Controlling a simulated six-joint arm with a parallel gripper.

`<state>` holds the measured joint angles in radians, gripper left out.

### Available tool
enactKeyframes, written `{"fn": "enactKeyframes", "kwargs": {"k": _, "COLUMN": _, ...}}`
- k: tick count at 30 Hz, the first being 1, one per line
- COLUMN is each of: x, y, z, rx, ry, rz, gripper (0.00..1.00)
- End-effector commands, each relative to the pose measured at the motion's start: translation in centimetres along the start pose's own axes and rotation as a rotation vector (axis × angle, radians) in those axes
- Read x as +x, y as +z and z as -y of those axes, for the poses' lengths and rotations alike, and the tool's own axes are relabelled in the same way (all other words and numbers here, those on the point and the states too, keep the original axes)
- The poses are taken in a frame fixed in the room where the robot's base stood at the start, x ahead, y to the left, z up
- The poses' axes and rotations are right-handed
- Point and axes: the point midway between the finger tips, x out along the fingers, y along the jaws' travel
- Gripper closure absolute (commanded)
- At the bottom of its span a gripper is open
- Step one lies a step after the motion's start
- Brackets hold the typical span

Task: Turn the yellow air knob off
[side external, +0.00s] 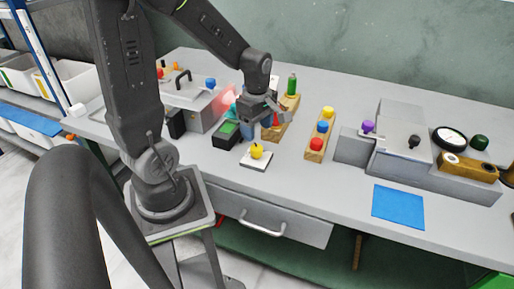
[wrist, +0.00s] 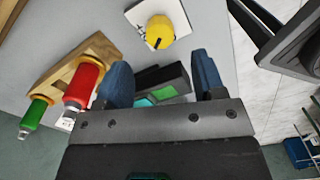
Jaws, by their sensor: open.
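The yellow air knob (side external: 256,151) sits on a small white plate (side external: 252,164) on the bench, near its front edge. It also shows at the top of the wrist view (wrist: 160,32), with a dark pointer line across its face. My gripper (side external: 262,115) is above the bench, behind and above the knob, and apart from it. In the wrist view its two blue fingers (wrist: 158,82) are spread open, with nothing held between them. A dark box with a green top (wrist: 160,94) shows between and beyond the fingers.
The dark box with a green button (side external: 227,130) stands left of the knob. A wooden stand with green and red bottles (side external: 291,88) is behind my gripper. A wooden strip with red, blue and yellow knobs (side external: 320,134) lies to the right.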

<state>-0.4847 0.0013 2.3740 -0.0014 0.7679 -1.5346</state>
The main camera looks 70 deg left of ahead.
Motion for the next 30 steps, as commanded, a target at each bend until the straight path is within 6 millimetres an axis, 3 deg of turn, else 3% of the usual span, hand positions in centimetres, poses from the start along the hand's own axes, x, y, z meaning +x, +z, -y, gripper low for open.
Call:
{"fn": "enactKeyframes", "kwargs": {"k": 6, "x": 4.5, "y": 0.0, "z": 0.1, "rx": 0.001, "ry": -0.006, "rz": 0.000, "gripper": 0.37}}
{"fn": "enactKeyframes", "kwargs": {"k": 12, "x": 6.8, "y": 0.0, "z": 0.0, "rx": 0.002, "ry": -0.003, "rz": -0.001, "gripper": 0.37}}
{"fn": "enactKeyframes", "kwargs": {"k": 25, "x": 7.5, "y": 0.0, "z": 0.0, "rx": 0.002, "ry": 0.002, "rz": -0.001, "gripper": 0.38}}
{"fn": "enactKeyframes", "kwargs": {"k": 30, "x": 7.5, "y": 0.0, "z": 0.0, "rx": 0.002, "ry": 0.002, "rz": -0.001, "gripper": 0.54}}
